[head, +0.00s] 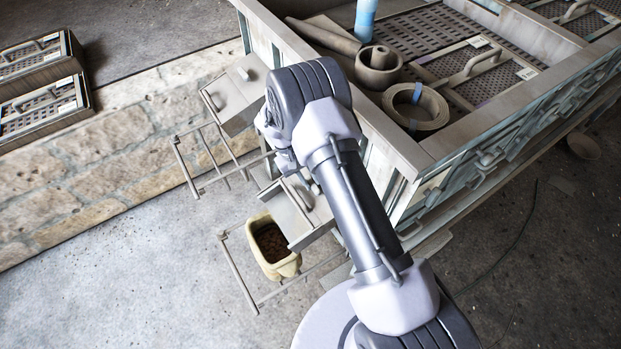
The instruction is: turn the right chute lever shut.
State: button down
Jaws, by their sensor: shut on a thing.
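Two grey chutes stick out from the side of the machine. The right chute (308,213) is the lower one, with a thin frame of rails in front of it. The left chute (238,95) is higher up, with a similar frame. My gripper (287,163) is at the upper end of the right chute, mostly hidden under my wrist. It is shut on the right chute lever, which my wrist and arm hide, so I cannot tell its angle. A pale yellow bin (272,247) with brown pieces in it stands beside the right chute, within the rail frame.
The crate-like machine top (425,150) holds a coiled belt (416,107), a rolled belt (378,68) and a blue cylinder (366,18). Slatted trays (40,85) lie on a stone ledge (90,165) at left. The concrete floor (130,285) at lower left is clear.

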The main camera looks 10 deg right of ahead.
jog(key=shift+n, duration=0.5)
jog(key=c, duration=1.3)
grip_release()
jog(key=p+v, duration=0.4)
jog(key=v, duration=1.3)
jog(key=shift+a+r+p, duration=0.15)
jog(key=shift+a+p, duration=0.1)
jog(key=shift+p, duration=0.05)
